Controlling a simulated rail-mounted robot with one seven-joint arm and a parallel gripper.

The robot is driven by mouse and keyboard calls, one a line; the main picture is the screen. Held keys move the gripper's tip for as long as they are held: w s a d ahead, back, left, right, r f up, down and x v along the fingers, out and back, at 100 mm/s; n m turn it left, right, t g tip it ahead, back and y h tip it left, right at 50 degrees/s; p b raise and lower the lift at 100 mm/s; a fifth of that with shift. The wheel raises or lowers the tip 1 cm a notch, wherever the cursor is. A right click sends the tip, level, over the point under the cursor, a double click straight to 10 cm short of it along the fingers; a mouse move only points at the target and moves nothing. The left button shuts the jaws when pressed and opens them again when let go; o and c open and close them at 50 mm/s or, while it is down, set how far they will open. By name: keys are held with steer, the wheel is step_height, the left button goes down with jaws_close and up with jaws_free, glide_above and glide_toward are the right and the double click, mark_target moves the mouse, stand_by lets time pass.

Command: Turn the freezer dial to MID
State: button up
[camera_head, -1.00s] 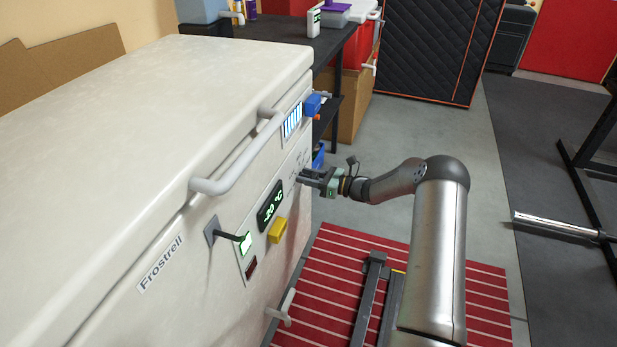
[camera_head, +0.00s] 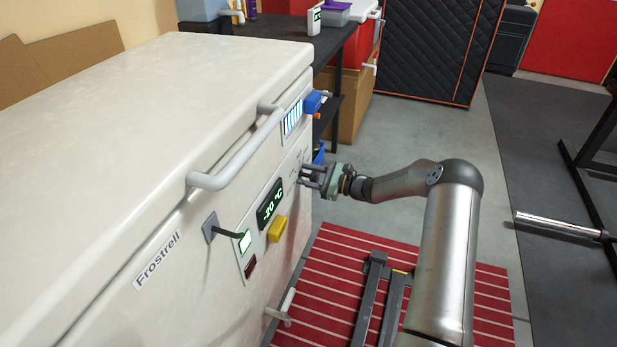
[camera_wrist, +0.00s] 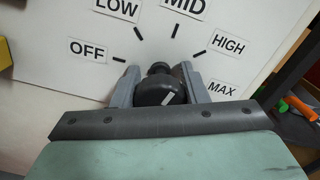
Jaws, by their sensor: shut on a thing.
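The freezer dial (camera_wrist: 162,91) is a dark round knob on the white freezer front (camera_head: 200,230), between my gripper's two fingers in the wrist view. A short white mark on it leans up and to the right. Printed labels arc around it: OFF, LOW, MID (camera_wrist: 186,6), HIGH and MAX. MID is partly cut off at the top edge. I cannot tell exactly which label the dial points to. My gripper (camera_wrist: 158,82) is shut on the dial. In the head view my gripper (camera_head: 305,175) reaches the right end of the freezer front, where its fingers hide the dial.
A dark table (camera_head: 290,35) stands behind. A red striped mat (camera_head: 450,290) lies on the floor.

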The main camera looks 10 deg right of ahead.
steer(key=shift+f+n, duration=0.1)
steer(key=shift+n, duration=1.1)
steer(key=shift+b, duration=0.3)
steer(key=o, duration=1)
steer(key=shift+d, duration=0.1)
steer(key=p+v, duration=0.4)
steer(key=v, duration=1.3)
steer(key=shift+s+d, duration=0.15)
